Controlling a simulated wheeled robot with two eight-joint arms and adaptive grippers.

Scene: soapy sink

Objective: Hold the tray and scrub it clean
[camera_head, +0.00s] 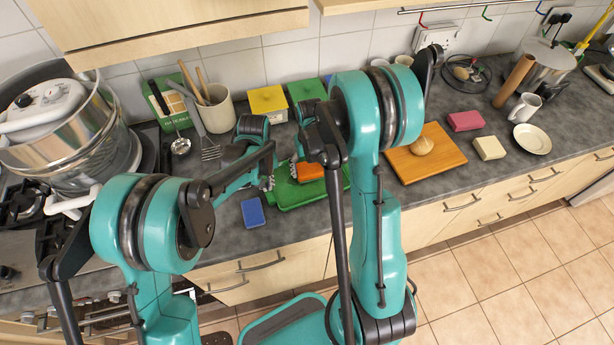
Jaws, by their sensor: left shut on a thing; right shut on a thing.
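The green tray (290,197) lies flat on the dark worktop, partly covered by my arms. My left gripper (268,182) is at the tray's left edge and is shut on it. An orange sponge (311,171) is over the tray's back part. My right gripper (297,168) is beside the sponge and is shut on it; my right arm hides much of this grip. A blue sponge (253,212) lies on the worktop left of the tray. Any dirt on the tray is too small to make out.
A large steel pot (60,130) stands on the hob at left. A utensil pot (214,108) and a yellow box (267,101) stand behind the tray. A wooden board (440,160) with a bun (421,146) lies to the right. The worktop's front edge is close to the tray.

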